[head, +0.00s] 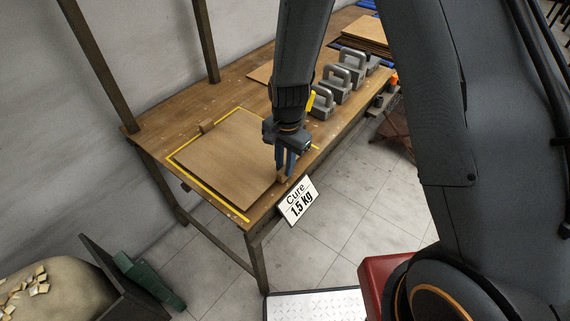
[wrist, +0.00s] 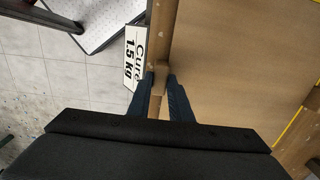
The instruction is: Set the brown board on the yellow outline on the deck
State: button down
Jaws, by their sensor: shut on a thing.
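The brown board (head: 225,160) lies flat on or just above the wooden deck (head: 255,88), within the yellow outline (head: 208,192). The outline shows along its left, far and near edges; part of the right side is hidden by my gripper. Small wooden blocks sit at two opposite edges of the board, one of them at the far edge (head: 207,126). My gripper (head: 285,172) points down at the board's right edge. In the wrist view its fingers (wrist: 160,82) are shut on the small block at the board's edge. I cannot tell whether the board touches the deck.
Several grey handled weights (head: 338,82) stand behind my gripper. A stack of brown boards (head: 365,35) lies at the far end. A sign reading "Cure 1.5 kg" (head: 298,201) hangs at the deck's front edge. Two posts (head: 206,40) rise along the wall side.

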jog(key=shift+f, duration=0.3)
jog(key=c, duration=1.5)
grip_release()
jog(key=shift+c, duration=0.2)
jog(key=shift+d+r+b, duration=0.15)
jog(key=shift+r+b, duration=0.9)
jog(key=shift+r, duration=2.85)
jog(key=s+d+r+n+b, duration=0.1)
jog(key=s+d+r+n, duration=0.2)
jog(key=d, duration=0.4)
jog(key=s+d+r+n+t+b, duration=0.1)
jog(key=s+d+r+n, duration=0.3)
jog(key=s+d, duration=0.3)
jog(key=shift+s+d+n+t, duration=0.3)
jog(key=shift+s+d+n, duration=0.05)
jog(key=shift+d+n, duration=0.35)
